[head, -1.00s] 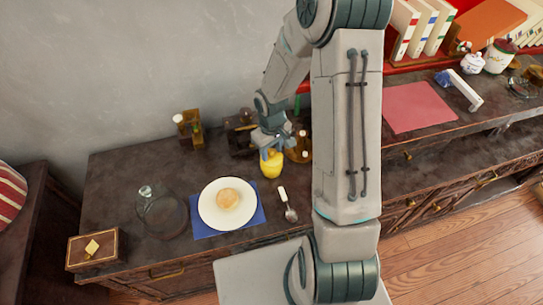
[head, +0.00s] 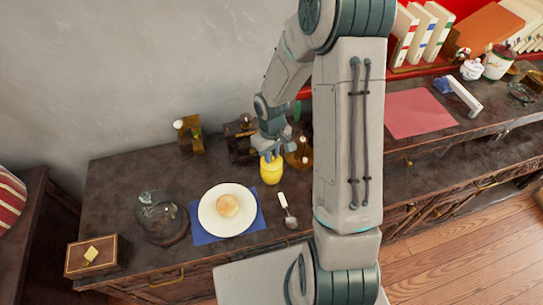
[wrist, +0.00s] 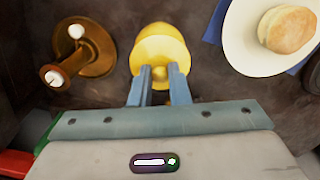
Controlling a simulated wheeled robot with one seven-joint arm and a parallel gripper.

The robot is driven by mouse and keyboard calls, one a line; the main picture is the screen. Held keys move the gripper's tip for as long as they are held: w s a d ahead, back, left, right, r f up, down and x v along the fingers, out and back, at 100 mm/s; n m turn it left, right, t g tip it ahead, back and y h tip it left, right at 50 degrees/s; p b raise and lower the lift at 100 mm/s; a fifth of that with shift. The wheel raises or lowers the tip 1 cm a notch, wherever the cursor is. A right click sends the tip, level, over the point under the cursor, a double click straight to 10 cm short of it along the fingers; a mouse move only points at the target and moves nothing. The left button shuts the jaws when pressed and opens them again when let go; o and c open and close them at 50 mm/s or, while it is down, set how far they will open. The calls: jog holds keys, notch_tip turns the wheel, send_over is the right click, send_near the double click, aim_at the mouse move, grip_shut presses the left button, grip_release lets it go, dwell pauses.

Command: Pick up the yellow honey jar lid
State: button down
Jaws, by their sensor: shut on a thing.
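The yellow honey jar (head: 271,173) stands on the dark wooden cabinet, to the right of the plate. Its rounded yellow lid (wrist: 160,45) shows in the wrist view, with a small knob facing my gripper. My gripper (head: 271,153) is directly above the jar, pointing down. In the wrist view my gripper (wrist: 161,72) has its two fingers on either side of the knob, shut on the lid. I cannot tell any gap between lid and jar; the fingers cover part of the lid.
A white plate with a bun (head: 228,206) lies on a blue mat left of the jar. A spoon (head: 287,210) lies in front. A glass dome (head: 161,217) and wooden box (head: 95,255) are farther left. A brown candle holder (wrist: 85,52) stands close beside the jar.

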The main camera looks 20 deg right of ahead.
aim_at(273, 157)
jog(key=r, duration=0.3)
jog(key=shift+s+d+r, duration=0.25)
jog(key=shift+s+r, duration=0.05)
jog(key=s+d+r, duration=0.5)
jog(key=s+r, duration=0.1)
jog(key=s, duration=0.3)
jog(key=shift+s, duration=0.15)
